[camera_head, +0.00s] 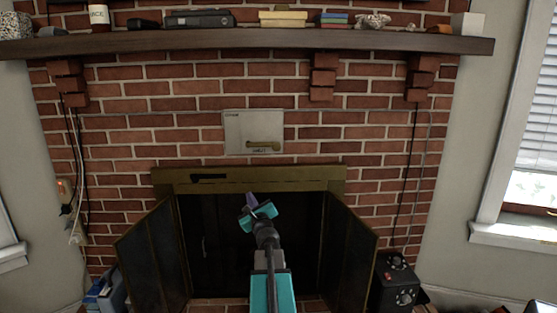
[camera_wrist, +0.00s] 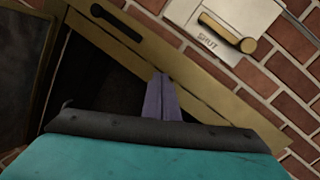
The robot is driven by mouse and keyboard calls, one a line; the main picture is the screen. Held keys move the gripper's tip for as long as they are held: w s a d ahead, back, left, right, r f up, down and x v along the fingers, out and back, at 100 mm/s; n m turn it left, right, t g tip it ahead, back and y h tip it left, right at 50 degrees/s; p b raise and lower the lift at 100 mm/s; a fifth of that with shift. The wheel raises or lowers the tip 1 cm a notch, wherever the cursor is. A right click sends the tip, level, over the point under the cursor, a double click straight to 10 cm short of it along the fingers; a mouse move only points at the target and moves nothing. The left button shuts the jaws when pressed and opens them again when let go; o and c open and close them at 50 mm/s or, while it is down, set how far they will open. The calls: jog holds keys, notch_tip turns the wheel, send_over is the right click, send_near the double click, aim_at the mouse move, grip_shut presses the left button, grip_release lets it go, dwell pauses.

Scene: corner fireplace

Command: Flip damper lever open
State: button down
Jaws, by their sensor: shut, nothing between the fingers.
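The damper lever (camera_head: 263,144) is a brass-coloured bar on a pale plate (camera_head: 252,124) fixed to the brick wall above the fireplace. It lies roughly level across the plate's lower part. In the wrist view the lever (camera_wrist: 222,29) has a round knob at its right end, and the word "SHUT" shows on the plate (camera_wrist: 262,14) below it. My gripper (camera_head: 251,199) is in front of the firebox opening, below the lever and apart from it. Its purple fingers (camera_wrist: 161,97) are together and empty.
A brass fireplace frame (camera_head: 165,179) with a dark slotted handle (camera_head: 209,178) surrounds the opening. Its two dark doors (camera_head: 152,258) stand swung outward. A wooden mantel (camera_head: 262,40) with several objects juts out above. A black box (camera_head: 396,284) stands at the right.

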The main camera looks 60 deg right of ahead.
jog(key=s+d+r+m+g+h, duration=0.2)
jog(key=s+d+r+m+h, duration=0.1)
jog(key=s+d+r+m, duration=0.3)
jog(key=s+d, duration=0.2)
jog(key=s, duration=0.1)
jog(key=shift+r+g, duration=0.3)
jog(key=shift+r, duration=0.05)
jog(key=w+d+r+p, duration=0.4)
jog(key=w+d+r, duration=0.1)
jog(key=w+d, duration=0.1)
jog(key=shift+w+d+p, duration=0.35)
jog(key=shift+d, duration=0.55)
